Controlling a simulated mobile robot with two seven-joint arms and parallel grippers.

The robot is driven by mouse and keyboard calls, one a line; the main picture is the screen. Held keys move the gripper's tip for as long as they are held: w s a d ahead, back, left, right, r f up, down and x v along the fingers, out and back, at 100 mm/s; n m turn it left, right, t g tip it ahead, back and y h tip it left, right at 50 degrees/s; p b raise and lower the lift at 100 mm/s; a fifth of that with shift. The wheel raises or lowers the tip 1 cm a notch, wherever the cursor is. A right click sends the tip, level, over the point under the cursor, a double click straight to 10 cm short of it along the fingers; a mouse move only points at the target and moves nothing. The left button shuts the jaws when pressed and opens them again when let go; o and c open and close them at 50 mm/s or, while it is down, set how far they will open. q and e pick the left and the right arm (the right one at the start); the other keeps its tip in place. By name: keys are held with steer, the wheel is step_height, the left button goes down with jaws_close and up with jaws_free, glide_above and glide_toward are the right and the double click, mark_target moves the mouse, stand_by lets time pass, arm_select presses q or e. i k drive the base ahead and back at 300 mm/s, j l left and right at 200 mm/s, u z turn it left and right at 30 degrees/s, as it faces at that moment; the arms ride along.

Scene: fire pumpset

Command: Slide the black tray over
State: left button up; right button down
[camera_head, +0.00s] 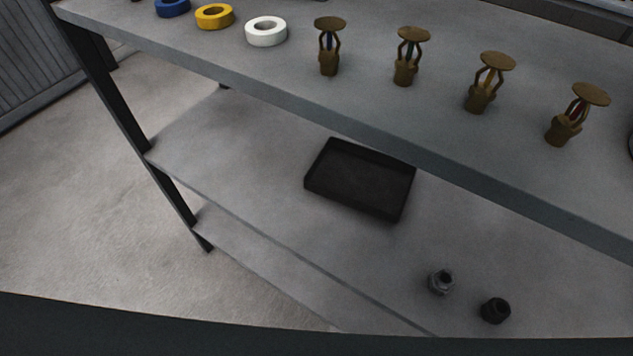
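The black tray (357,184) is a shallow, rectangular, open tray. It lies flat on the middle shelf (255,165) of a grey rack, and its inside looks empty. Its far right corner is partly hidden by the edge of the upper shelf. Neither my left gripper nor my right gripper is in the head view.
Two small fittings, one grey (440,282) and one black (495,310), stand on the same shelf right of the tray. Several brass sprinkler heads and tape rolls, one white (266,31), sit on the upper shelf (400,130). The shelf left of the tray is clear.

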mark_target(378, 185)
steer(key=i+j+z, duration=0.1)
steer(key=j+z, duration=0.3)
steer(key=i+j+z, duration=0.1)
steer(key=j+z, duration=0.5)
steer(key=j, duration=1.45)
